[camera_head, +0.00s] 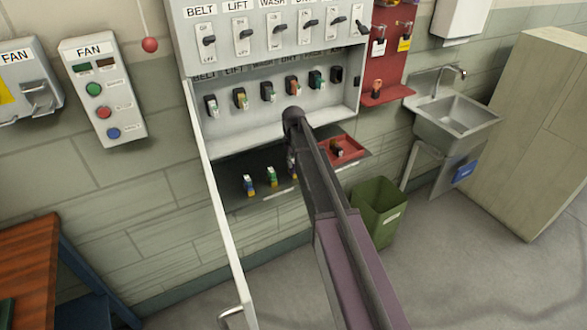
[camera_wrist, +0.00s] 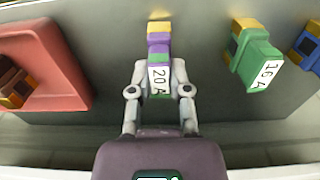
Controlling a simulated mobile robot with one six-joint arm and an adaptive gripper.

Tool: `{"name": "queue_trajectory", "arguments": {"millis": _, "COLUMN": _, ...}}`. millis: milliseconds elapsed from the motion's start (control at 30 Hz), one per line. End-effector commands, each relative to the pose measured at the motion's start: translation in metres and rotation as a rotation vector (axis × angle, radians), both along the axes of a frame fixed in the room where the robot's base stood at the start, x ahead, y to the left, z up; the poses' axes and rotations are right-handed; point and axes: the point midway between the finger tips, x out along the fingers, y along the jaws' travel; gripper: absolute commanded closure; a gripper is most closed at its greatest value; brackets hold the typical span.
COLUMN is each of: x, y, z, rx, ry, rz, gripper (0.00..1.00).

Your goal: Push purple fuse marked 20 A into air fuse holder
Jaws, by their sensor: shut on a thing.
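The purple fuse (camera_wrist: 158,48), with a yellow end, a green band and a white label reading 20 A, is between the two fingers of my gripper (camera_wrist: 159,80) in the wrist view. The fingers are shut on its sides. It is at the dark shelf below the fuse box; I cannot tell whether it touches the shelf. In the head view my gripper (camera_head: 292,162) is mostly behind my arm, and the fuse is hardly visible. A row of fuse holders is in the open box; the rightmost holder (camera_head: 337,75) looks dark and empty. Its label cannot be read.
A green fuse marked 16 A (camera_wrist: 255,58) and a blue fuse (camera_wrist: 308,45) stand on the shelf (camera_head: 232,190). A red tray (camera_wrist: 50,88) holds a dark and orange fuse on the other side. The box's open door (camera_head: 222,215) stands left of my arm.

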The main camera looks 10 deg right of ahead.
Motion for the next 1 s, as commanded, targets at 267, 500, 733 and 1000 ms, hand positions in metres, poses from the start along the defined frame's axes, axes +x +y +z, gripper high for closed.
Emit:
{"name": "queue_trajectory", "arguments": {"millis": 267, "x": 0.000, "y": 0.000, "z": 0.014, "rx": 0.000, "ry": 0.000, "rz": 0.000, "gripper": 1.00}}
{"name": "queue_trajectory", "arguments": {"millis": 500, "x": 0.000, "y": 0.000, "z": 0.024, "rx": 0.000, "ry": 0.000, "rz": 0.000, "gripper": 1.00}}
{"name": "queue_trajectory", "arguments": {"millis": 733, "x": 0.000, "y": 0.000, "z": 0.034, "rx": 0.000, "ry": 0.000, "rz": 0.000, "gripper": 1.00}}
{"name": "queue_trajectory", "arguments": {"millis": 1000, "x": 0.000, "y": -0.002, "z": 0.045, "rx": 0.000, "ry": 0.000, "rz": -0.001, "gripper": 1.00}}
